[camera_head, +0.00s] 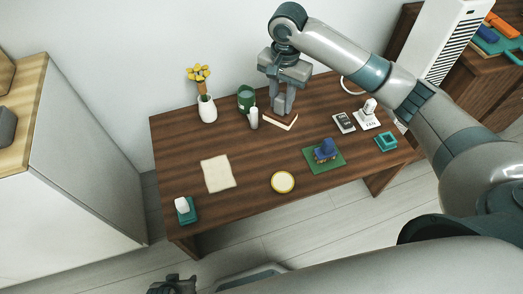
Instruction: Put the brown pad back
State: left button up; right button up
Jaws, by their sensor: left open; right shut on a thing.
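My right gripper (283,110) reaches down from above at the back of the dark wooden table (240,195). It is shut, with its fingertips low over the tabletop. A thin brown piece with pale edges (287,126) shows just at the fingertips. It looks like the brown pad, but the gripper partly hides it and its colour is close to the table's. I cannot tell whether it touches the table. My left gripper (174,286) is at the bottom edge of the view, in front of the table and away from it, open and partly cut off.
Left of the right gripper are a green cup (246,98), a small white item (253,119) and a flower vase (207,108). A cream cloth (217,174), a yellow-rimmed disc (283,182) and a blue object on a green mat (309,166) lie nearer.

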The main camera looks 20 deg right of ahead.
pick_arm(q)
jog(key=shift+g, duration=0.5)
jog(key=v, duration=0.1)
jog(key=b+v, duration=0.1)
jog(key=v, duration=0.1)
jog(key=b+v, duration=0.1)
jog(key=shift+a+r, duration=0.3)
jog(key=shift+r, duration=0.05)
pick_arm(e)
jog(key=w+d+f+m, duration=0.1)
jog(key=d+f+m, duration=0.2)
jog(key=f, duration=0.4)
jog(key=w+d+f+m, duration=0.1)
jog(key=d+f+m, duration=0.3)
jog(key=f, duration=0.3)
jog(key=shift+d, duration=0.2)
jog(key=shift+w+a, duration=0.1)
pick_arm(q)
jog(key=v, duration=0.1)
jog(key=b+v, duration=0.1)
jog(key=v, duration=0.2)
jog(key=shift+w+d+r+b, duration=0.1)
jog(key=shift+w+r+b, duration=0.1)
jog(key=shift+r+b, duration=0.2)
pick_arm(e)
jog(key=w+a+f, duration=0.5)
jog(key=a+f, duration=0.2)
jog(key=a, duration=0.3)
jog(key=shift+w, duration=0.15)
jog(key=shift+a, duration=0.1)
